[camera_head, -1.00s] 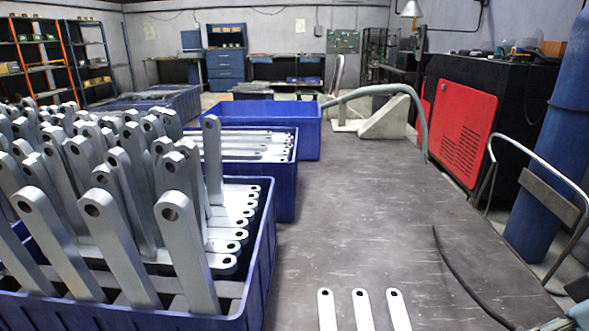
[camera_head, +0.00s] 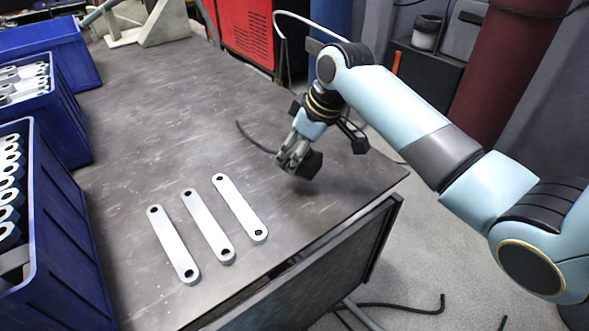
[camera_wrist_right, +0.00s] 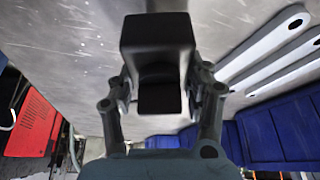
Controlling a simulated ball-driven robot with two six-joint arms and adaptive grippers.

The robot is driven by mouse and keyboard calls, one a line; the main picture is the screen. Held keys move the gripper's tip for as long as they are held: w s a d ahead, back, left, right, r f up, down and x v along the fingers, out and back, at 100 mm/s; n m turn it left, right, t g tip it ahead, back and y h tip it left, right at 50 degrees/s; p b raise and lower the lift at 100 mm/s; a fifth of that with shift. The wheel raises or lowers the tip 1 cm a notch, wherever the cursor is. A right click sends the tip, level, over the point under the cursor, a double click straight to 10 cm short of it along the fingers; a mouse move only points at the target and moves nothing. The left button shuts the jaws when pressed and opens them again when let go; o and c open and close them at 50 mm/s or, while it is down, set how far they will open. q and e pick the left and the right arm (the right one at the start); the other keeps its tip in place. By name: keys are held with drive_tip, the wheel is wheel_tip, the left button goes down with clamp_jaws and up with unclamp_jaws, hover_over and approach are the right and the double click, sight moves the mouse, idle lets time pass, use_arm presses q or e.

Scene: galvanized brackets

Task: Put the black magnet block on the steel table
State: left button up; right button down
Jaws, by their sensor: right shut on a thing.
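My right gripper (camera_head: 293,154) is shut on the black magnet block (camera_head: 309,165), near the right part of the steel table (camera_head: 150,110). The block also shows in the right wrist view (camera_wrist_right: 158,38), dark and square-edged between the two fingers (camera_wrist_right: 160,95). In the head view it appears low over the tabletop; I cannot tell whether it touches. My left gripper is in neither view.
Three galvanized brackets (camera_head: 208,226) lie side by side on the table, left of the gripper. Blue crates (camera_head: 62,230) with more brackets stand along the left. A dark cable (camera_head: 255,139) lies behind the gripper. The table's front edge is close by.

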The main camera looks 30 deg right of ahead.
sight(315, 159)
wheel_tip(315, 159, down, 4)
drive_tip(key=shift+w+f+b, duration=0.1)
drive_tip(key=shift+b, duration=0.4)
drive_tip(key=c, duration=0.5)
unclamp_jaws()
drive_tip(key=shift+f, duration=0.1)
drive_tip(key=shift+c, duration=0.2)
drive_tip(key=p+v, duration=0.3)
drive_tip(key=v, duration=0.9)
